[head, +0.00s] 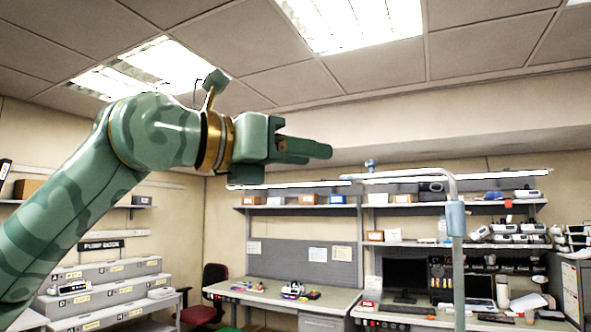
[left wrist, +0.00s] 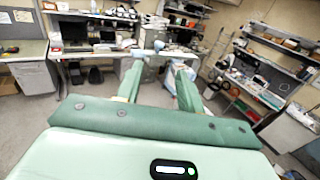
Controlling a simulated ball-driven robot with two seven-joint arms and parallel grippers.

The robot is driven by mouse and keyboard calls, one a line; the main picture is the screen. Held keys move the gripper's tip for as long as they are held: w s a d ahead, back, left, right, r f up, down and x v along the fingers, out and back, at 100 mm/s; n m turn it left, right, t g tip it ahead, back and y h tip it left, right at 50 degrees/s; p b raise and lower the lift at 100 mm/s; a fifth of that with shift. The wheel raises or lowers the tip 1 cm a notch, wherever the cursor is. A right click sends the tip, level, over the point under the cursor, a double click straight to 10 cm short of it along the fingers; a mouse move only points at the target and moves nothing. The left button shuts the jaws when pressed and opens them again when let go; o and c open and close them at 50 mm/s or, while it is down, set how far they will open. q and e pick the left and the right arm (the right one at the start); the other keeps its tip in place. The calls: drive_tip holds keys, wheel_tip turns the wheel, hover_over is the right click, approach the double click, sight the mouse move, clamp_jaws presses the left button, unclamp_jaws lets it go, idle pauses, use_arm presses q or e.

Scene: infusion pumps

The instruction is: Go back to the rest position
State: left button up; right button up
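My left arm (head: 75,215) reaches up from the lower left of the head view, green and patterned. Its gripper (head: 318,150) is raised high, pointing right, in front of the upper wall and ceiling. In the left wrist view the two fingers of the left gripper (left wrist: 159,75) stand apart with nothing between them, so it is open and empty. My right gripper shows in neither view.
A pale pole (head: 458,250) with a bent top and blue fittings stands right of the gripper. Behind are a desk (head: 270,297), wall shelves with pumps, and a monitor (head: 405,275). A stepped grey rack (head: 105,270) stands at lower left. A dark red chair (head: 205,305) is beside it.

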use_arm(q)
drive_tip(key=shift+s+a, duration=0.25)
drive_tip(key=shift+a, duration=0.1)
drive_tip(key=shift+r, duration=0.1)
